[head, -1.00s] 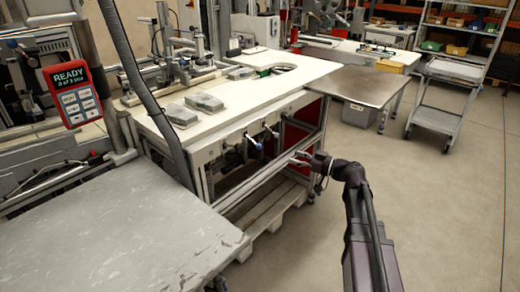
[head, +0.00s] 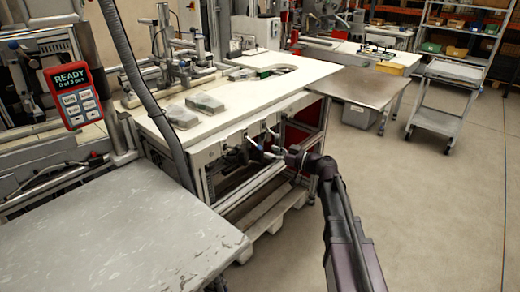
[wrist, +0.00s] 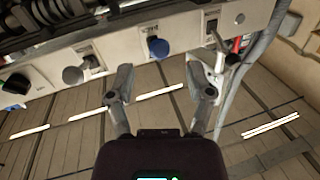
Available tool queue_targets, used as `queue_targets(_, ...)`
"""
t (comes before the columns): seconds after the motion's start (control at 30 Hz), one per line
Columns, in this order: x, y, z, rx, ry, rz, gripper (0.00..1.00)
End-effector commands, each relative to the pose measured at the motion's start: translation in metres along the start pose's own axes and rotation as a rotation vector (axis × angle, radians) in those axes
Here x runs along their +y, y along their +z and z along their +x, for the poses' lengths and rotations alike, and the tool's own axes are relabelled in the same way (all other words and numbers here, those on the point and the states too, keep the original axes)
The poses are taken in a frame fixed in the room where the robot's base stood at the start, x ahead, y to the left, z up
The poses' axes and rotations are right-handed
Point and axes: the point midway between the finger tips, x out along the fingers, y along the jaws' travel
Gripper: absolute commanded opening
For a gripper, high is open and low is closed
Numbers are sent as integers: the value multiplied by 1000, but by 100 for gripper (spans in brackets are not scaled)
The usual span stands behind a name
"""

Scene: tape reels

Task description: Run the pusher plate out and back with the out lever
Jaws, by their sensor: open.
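The front panel (wrist: 110,52) of the bench carries several levers in the wrist view. A blue-knobbed lever (wrist: 158,47) stands ahead of and between my fingers. A grey-knobbed lever (wrist: 72,75) and a black knob (wrist: 17,84) are farther left. Their small labels are too blurred to read, so I cannot tell which is the out lever. My gripper (wrist: 163,82) is open and empty, with its tips short of the blue knob. In the head view my gripper (head: 270,155) is in front of the panel under the worktop. I cannot make out the pusher plate.
A pale lever (wrist: 207,62) and a grey hose (wrist: 255,65) are close to the right finger. The white worktop (head: 245,113) overhangs the panel. A red pendant (head: 74,94) reads "READY, 0 of 3 pcs". The floor (head: 420,210) at right is clear.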

Motion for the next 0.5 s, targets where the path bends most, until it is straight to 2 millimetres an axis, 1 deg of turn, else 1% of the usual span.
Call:
queue_targets(0.03, 1, 0, 10, 0, -3, 0, 67)
queue_targets(0.2, 1, 0, 31, 0, -2, 0, 67)
queue_targets(0.4, 1, 0, 46, 0, 0, 0, 67)
queue_targets(0.5, 0, 0, 49, 0, 0, 0, 67)
